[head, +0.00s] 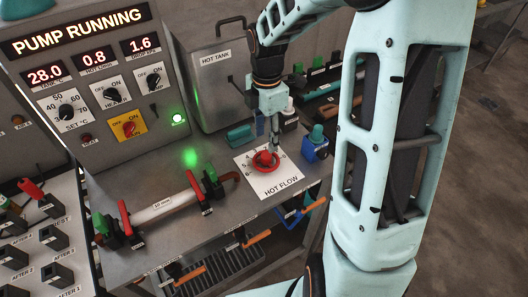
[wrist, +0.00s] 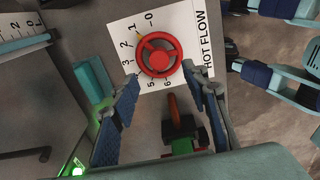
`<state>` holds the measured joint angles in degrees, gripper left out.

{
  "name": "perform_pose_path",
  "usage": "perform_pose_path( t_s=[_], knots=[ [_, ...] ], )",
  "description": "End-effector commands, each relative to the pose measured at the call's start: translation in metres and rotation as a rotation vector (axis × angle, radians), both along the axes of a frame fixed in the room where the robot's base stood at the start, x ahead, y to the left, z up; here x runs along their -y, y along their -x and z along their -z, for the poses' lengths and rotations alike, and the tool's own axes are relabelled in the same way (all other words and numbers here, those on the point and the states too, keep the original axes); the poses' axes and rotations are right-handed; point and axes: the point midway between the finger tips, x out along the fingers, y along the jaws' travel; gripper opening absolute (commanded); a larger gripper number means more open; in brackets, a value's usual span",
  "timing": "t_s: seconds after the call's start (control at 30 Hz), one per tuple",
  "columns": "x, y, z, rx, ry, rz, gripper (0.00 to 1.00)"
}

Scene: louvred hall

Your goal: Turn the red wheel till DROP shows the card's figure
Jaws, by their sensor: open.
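The red wheel (head: 265,161) sits on a white plate marked HOT FLOW (head: 282,186) on the metal bench. In the wrist view the wheel (wrist: 160,55) lies between and just beyond my fingertips, with figures around it; a small yellow mark at its rim is near the 1. My gripper (head: 272,143) points down over the wheel; its blue-padded fingers (wrist: 161,76) are spread apart and hold nothing. Whether they touch the rim I cannot tell. The DROP display (head: 139,45) reads 1.6. I cannot make out a card with a figure.
The panel shows PUMP RUNNING (head: 80,32), 28.0 and 0.8. The hot tank (head: 215,85) stands behind the wheel. A pipe with red-handled valves (head: 163,208) lies left of it, and a blue fitting (head: 315,146) stands close on the right.

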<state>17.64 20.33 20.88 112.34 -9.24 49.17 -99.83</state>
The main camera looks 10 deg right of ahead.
Motion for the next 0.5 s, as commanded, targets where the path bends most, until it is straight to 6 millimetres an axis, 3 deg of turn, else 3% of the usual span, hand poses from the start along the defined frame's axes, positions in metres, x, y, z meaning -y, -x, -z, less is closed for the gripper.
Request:
perform_pose_path(
  t_s=[0.03, 0.5],
  knots=[
    [0.0, 0.0, 0.012, 0.0, 0.0, 0.0, 0.42],
    [0.0, -0.001, 0.079, 0.003, 0.001, 0.0, 0.42]
  ],
)
